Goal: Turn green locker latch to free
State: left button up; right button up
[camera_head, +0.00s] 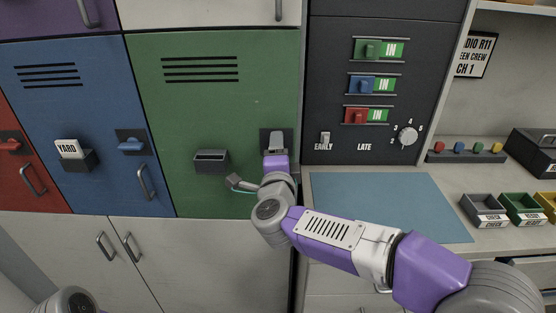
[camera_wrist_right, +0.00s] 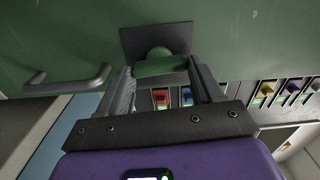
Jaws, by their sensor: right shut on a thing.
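The green locker door (camera_head: 215,85) is closed in the head view. Its latch sits on a dark plate (camera_head: 268,133) at the door's right edge, mostly hidden there by my right gripper (camera_head: 277,145). In the right wrist view the green latch (camera_wrist_right: 160,67) shows as a short green bar on its dark square plate (camera_wrist_right: 155,37). The two fingers of my right gripper (camera_wrist_right: 161,75) are shut on the bar, one on each side. The bar lies roughly parallel to the door's grey handle (camera_wrist_right: 68,78) in that view. My left gripper is not in view.
The blue locker (camera_head: 75,90), with its own latch (camera_head: 131,145), stands to the left. An empty dark holder (camera_head: 211,161) is on the green door. A dark panel (camera_head: 345,140) with sliders and a dial is close on the right, above a blue mat (camera_head: 390,200).

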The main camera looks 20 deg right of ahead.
jog(key=shift+m+b, duration=0.35)
jog(key=shift+m, duration=0.15)
jog(key=o, duration=1.1)
jog(key=shift+c, duration=0.2)
jog(key=shift+s, duration=0.1)
jog(key=p+v, duration=0.1)
jog(key=v, duration=0.6)
jog(key=shift+s, duration=0.2)
jog(key=shift+a, duration=0.1)
